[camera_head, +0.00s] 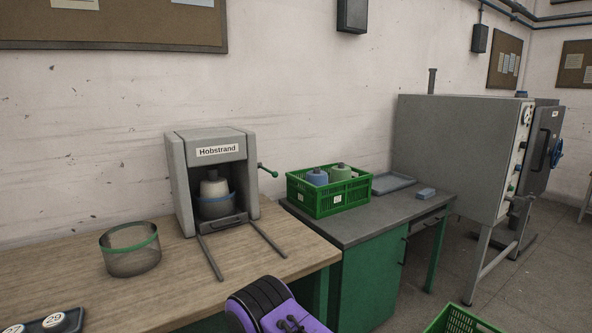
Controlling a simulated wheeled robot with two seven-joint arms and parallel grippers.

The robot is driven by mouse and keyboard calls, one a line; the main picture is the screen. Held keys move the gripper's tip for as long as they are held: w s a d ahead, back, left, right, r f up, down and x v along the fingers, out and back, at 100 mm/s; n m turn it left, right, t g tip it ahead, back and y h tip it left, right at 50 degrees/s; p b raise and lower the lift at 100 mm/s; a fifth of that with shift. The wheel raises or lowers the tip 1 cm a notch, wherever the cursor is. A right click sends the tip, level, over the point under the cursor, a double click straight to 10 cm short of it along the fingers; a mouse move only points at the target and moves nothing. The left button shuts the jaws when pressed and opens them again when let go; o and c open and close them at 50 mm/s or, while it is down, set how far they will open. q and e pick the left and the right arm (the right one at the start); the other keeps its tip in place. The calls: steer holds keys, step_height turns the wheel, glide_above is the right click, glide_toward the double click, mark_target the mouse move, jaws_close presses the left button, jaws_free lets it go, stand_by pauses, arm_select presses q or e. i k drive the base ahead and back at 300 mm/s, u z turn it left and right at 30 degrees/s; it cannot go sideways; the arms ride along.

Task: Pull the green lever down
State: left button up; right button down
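Two grey rails reach forward from the winder over the table. Neither gripper's fingertips can be made out in the head view, and nothing touches the lever. A purple and black part, seemingly mine, rises at the bottom edge, well below the lever.
The winder stands on a wooden table (100,285). A mesh basket with a green rim (130,249) is left of it. A green crate (328,196) with blue and green cones is on the grey bench (365,223) to the right. A large grey machine (455,150) stands far right.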

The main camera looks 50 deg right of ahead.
mark_target(275, 174)
steer(key=k, duration=0.15)
steer(key=z, duration=0.7)
steer(key=i, duration=0.2)
steer(key=u, duration=0.05)
